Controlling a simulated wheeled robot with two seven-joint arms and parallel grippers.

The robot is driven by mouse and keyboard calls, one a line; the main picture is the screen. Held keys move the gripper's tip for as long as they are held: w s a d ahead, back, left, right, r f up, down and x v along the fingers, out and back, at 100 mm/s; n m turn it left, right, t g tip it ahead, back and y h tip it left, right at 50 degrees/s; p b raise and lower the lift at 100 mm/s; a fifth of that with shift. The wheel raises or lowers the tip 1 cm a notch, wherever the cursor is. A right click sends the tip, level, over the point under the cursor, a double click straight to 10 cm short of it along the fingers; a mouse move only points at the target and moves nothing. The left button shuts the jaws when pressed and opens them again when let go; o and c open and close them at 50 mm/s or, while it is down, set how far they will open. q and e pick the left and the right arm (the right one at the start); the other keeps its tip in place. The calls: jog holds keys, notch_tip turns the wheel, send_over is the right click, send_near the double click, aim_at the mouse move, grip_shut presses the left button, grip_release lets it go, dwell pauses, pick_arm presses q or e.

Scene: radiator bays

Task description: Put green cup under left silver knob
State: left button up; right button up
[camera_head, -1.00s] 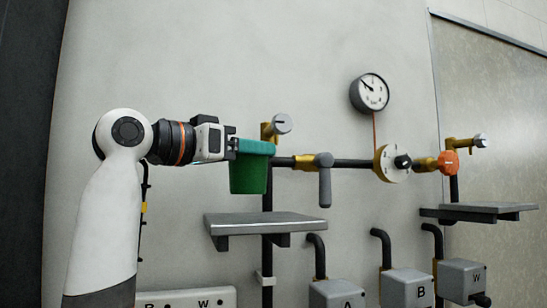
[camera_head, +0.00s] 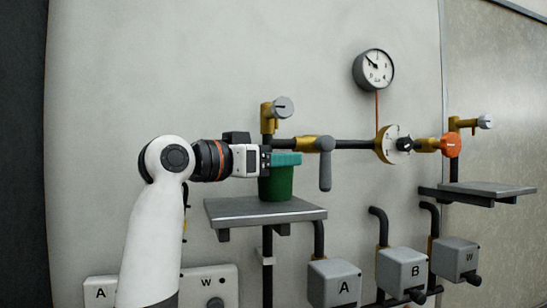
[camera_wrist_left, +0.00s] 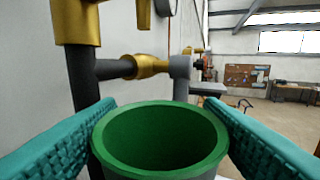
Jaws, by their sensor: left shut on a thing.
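The green cup (camera_head: 277,184) is upright at the left grey shelf (camera_head: 243,213), below the left silver knob (camera_head: 283,107) on its brass fitting. Its base appears to be at the shelf's top surface; whether it touches cannot be told for sure. My left gripper (camera_head: 284,159) is shut on the cup near its rim, with teal fingers on both sides. In the left wrist view the cup (camera_wrist_left: 160,140) sits between the two teal fingers, its open top facing up, and looks empty inside. My right gripper is not in view.
A dark pipe runs right from the brass fitting, with a grey lever (camera_head: 325,165), a round dial valve (camera_head: 392,144) and an orange knob (camera_head: 451,147). A gauge (camera_head: 374,69) hangs above. Grey boxes (camera_head: 334,283) stand below. A second shelf (camera_head: 480,189) is at the right.

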pick_arm(q)
jog(key=o, duration=1)
jog(key=shift+c, duration=0.2)
jog(key=b+v, duration=0.7)
jog(key=v, duration=0.4)
jog(key=shift+a+f, duration=0.1)
jog(key=shift+a, duration=0.1)
jog(key=shift+s+a, duration=0.25)
jog(key=shift+s, duration=0.1)
